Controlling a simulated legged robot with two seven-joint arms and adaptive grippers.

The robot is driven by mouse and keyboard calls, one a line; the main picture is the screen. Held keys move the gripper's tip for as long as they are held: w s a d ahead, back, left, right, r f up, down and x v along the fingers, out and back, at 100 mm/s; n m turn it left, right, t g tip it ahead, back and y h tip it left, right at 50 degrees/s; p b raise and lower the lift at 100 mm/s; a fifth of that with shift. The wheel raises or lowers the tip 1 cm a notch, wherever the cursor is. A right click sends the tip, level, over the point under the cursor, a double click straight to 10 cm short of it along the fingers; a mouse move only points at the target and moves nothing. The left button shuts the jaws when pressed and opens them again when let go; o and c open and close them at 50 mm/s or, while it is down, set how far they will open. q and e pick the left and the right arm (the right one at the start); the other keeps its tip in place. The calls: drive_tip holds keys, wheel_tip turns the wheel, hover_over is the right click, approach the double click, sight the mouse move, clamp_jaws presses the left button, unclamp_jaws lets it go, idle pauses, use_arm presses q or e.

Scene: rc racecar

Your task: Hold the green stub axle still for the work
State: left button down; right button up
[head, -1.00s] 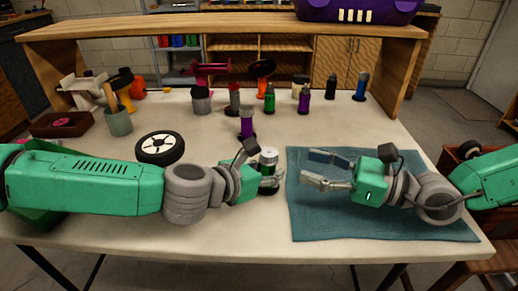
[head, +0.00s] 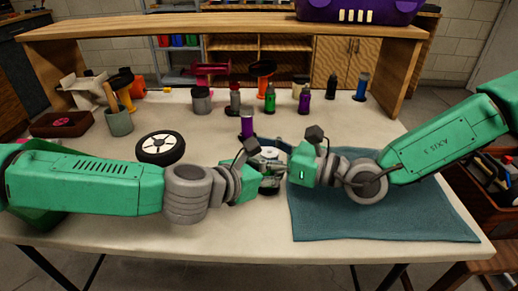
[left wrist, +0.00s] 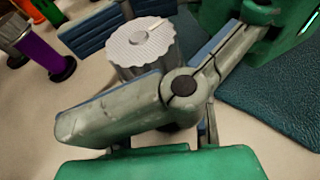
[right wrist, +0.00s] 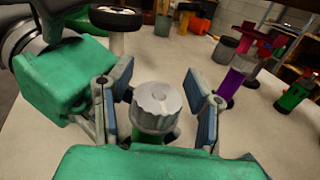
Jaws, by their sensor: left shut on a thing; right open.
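A grey knurled cap (right wrist: 156,106) sits on the upright green stub axle (right wrist: 150,138), whose green body shows only a little below the cap. The cap also shows in the left wrist view (left wrist: 141,46) and small in the head view (head: 268,152). My left gripper (head: 271,181) is shut on the axle, low down beneath the cap. My right gripper (right wrist: 158,100) is open, with one finger on each side of the cap and a gap on both sides. The axle's lower end is hidden by the fingers.
A black-and-white wheel (head: 160,148) lies left of the grippers. A purple bottle (head: 247,123) stands just behind them, with several more bottles and tools further back. A blue mat (head: 400,222) covers the table's right part.

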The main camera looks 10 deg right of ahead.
drive_tip(key=shift+c, duration=0.4)
clamp_jaws()
drive_tip(key=shift+w+d, duration=0.1)
drive_tip(key=shift+m+t+h, duration=0.3)
drive_tip(key=shift+m, duration=0.1)
drive_tip(key=m+t+h, duration=0.1)
drive_tip(key=h, duration=0.1)
drive_tip(key=m+t+h, duration=0.1)
drive_tip(key=m+t, duration=0.1)
drive_tip(key=shift+w+d+h, duration=0.15)
drive_tip(key=shift+h, duration=0.25)
drive_tip(key=shift+d+f+m+t+h, duration=0.15)
drive_tip(key=shift+m+t+h, duration=0.25)
drive_tip(key=shift+m+h, duration=0.3)
drive_tip(key=shift+d+m+t+h, duration=0.15)
drive_tip(key=shift+m+t+h, duration=0.3)
drive_tip(key=shift+h, duration=0.45)
